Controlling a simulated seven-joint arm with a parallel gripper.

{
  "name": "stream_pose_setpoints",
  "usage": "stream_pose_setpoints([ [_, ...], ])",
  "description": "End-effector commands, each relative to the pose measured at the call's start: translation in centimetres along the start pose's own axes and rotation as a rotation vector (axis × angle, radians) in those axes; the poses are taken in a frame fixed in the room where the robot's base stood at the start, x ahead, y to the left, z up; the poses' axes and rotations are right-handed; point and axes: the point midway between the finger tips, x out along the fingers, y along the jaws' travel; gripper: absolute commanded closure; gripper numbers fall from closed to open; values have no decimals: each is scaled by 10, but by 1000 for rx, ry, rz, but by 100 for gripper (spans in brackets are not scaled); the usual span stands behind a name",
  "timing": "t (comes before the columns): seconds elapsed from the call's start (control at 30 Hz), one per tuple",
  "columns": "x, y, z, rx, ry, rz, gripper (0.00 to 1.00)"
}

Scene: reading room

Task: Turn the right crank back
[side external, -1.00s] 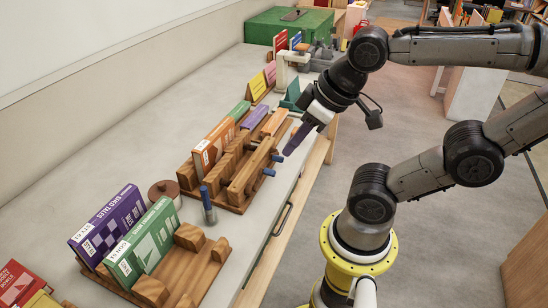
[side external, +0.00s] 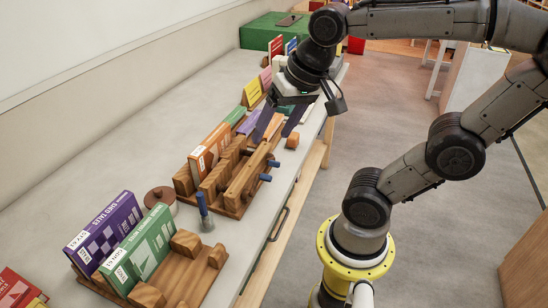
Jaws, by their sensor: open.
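A wooden book press (side external: 240,190) stands at the table's front edge. Two cranks with blue grips stick out from its front: the farther one (side external: 273,163) shows slightly to the right of the nearer one (side external: 265,177). My gripper (side external: 277,134) is open and empty, pointing down over the far end of the press. Its two dark fingers are spread, above and behind the farther crank in the picture. I see no contact with either crank. The fingers partly hide the far end of the press and the books there.
A small wooden block (side external: 292,141) sits near the table edge. A blue-handled tool (side external: 203,207) stands upright nearby. A second wooden rack (side external: 186,270) holds purple and green books. The floor right of the table is clear.

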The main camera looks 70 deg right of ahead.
Motion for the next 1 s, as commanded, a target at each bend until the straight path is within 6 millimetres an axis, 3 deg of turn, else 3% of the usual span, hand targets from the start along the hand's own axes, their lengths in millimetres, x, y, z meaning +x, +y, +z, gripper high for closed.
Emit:
stream_pose_setpoints([
  [0.23,28,19,-65,477,-85,155,28],
  [0.4,60,55,-105,748,-143,266,28],
  [0.5,78,78,-117,830,-178,312,28],
  [0.7,98,109,-120,914,-227,363,28],
  [0.87,106,114,-116,923,-229,366,28],
  [1.0,125,118,-108,921,-232,368,28],
])
